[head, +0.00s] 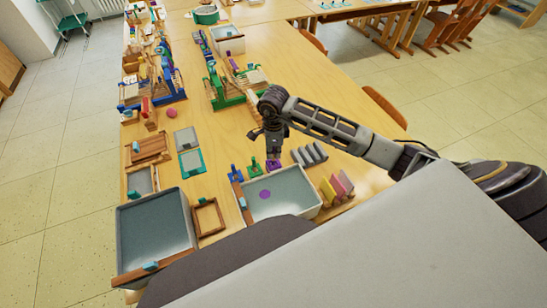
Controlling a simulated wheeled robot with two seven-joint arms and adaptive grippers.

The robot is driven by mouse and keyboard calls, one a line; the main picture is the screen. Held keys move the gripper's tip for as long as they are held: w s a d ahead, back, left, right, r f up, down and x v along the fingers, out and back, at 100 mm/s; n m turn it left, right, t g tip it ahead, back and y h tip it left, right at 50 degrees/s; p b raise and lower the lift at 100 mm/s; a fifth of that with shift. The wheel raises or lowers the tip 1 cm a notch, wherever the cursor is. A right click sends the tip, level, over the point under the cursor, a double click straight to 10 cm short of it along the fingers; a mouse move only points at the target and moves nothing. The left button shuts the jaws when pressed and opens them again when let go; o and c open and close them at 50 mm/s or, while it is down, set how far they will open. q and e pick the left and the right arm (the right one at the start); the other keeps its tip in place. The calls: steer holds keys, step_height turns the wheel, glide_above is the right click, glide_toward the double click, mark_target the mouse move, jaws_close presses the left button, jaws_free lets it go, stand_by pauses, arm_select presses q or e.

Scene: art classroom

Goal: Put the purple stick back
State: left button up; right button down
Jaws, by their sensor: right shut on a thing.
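My right gripper (273,153) points down from the arm that comes in from the right. It is shut on the purple stick (273,166), whose small purple lower part shows just below the fingers. The rest of the stick is hidden by the gripper. It is at the far edge of a grey-white tub (310,197), in line with a green piece (255,170) and a blue piece (236,174) to its left. I cannot tell whether the stick touches the table. My left gripper is not in view.
A flat purple round patch (265,194) shows in the tub. A larger grey tub (155,237) and a wooden frame (208,217) stand left. Grey blocks (309,154) and coloured blocks (337,189) stand right.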

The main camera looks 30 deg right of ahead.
mark_target(273, 164)
steer(key=shift+f, duration=1.9)
steer(key=shift+f, duration=0.1)
steer(key=c, duration=1.6)
jaws_free()
steer(key=shift+r+b, duration=0.4)
steer(key=shift+r, duration=5.75)
